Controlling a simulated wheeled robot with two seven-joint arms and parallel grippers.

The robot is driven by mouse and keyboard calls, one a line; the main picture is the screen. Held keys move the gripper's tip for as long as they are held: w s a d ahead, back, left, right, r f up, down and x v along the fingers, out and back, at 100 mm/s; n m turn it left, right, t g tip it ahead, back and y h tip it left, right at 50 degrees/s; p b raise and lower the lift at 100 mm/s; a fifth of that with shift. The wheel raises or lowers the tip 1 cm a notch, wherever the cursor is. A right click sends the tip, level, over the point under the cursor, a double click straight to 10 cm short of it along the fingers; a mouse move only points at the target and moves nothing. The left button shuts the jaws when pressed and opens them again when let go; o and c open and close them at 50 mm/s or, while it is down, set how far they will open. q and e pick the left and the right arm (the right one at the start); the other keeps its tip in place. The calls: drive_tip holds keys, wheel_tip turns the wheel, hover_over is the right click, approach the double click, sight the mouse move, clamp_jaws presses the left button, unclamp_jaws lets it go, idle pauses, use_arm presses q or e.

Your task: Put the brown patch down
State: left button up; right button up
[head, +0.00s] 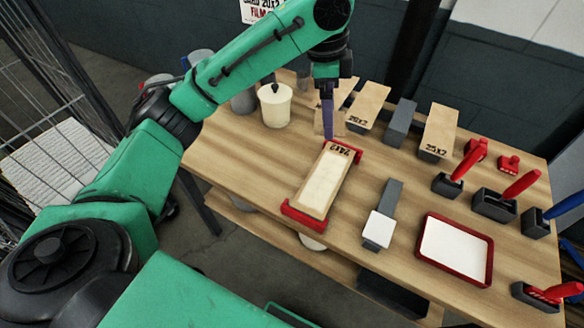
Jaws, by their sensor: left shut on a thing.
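My left gripper (328,122) reaches down from above at the middle back of the wooden table. Its narrow purple-grey fingers are shut on the brown patch (339,124), a small flat tan piece that they partly hide. The patch is just beyond the far end of a red holder (303,219), which has a long pale filter box (324,181) lying in it. I cannot tell whether the patch touches the table or the box behind it. My right gripper is not in view.
Tan boxes (368,104) and a grey block (399,122) stand along the back. A cream cup (275,105) is left of the gripper. A grey tool (384,212), a red-rimmed tray (424,257) and red-handled tools (520,184) are at the right. The left front tabletop is clear.

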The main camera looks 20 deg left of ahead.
use_arm(q)
hover_over(324, 179)
wheel_tip(324, 179, down, 8)
wheel_tip(324, 179, down, 12)
drive_tip(key=shift+s+a+r+p, duration=0.1)
drive_tip(key=shift+r+p, duration=0.1)
drive_tip(key=shift+p, duration=0.7)
drive_tip(key=shift+a+f, duration=0.1)
drive_tip(key=o, duration=0.9)
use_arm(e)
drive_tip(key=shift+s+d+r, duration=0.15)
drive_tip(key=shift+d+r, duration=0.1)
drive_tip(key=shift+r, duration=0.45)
use_arm(q)
drive_tip(key=shift+o, duration=0.2)
wheel_tip(324, 179, up, 12)
drive_tip(key=a+b, duration=0.1)
drive_tip(key=b, duration=0.1)
drive_tip(key=shift+s+a, duration=0.3)
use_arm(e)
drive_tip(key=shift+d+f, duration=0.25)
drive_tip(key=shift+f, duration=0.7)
use_arm(q)
drive_tip(key=shift+s, duration=0.1)
